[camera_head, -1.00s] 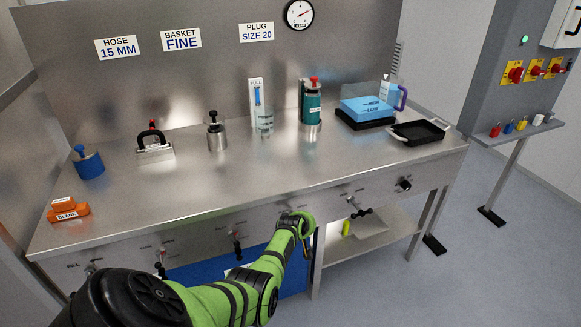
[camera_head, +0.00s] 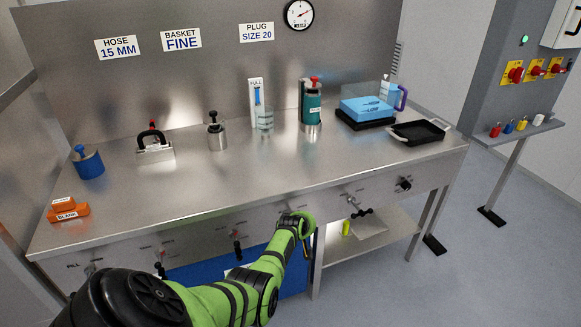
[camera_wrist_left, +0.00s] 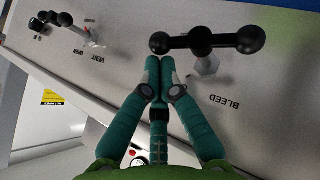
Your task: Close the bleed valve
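The bleed valve's black bar handle with ball ends (camera_wrist_left: 205,42) lies roughly crosswise in the left wrist view, beside the upside-down word BLEED on the steel panel. In the head view my left gripper (camera_head: 305,232) is at the bench's front panel and hides the bleed valve. My right gripper is not in view.
The vent valve handle (camera_wrist_left: 60,20) is at upper left in the wrist view; in the head view, a black-handled valve (camera_head: 358,208) is right of my gripper. Other valves (camera_head: 237,242) line the panel to the left. The bench top (camera_head: 250,175) has a clear front strip.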

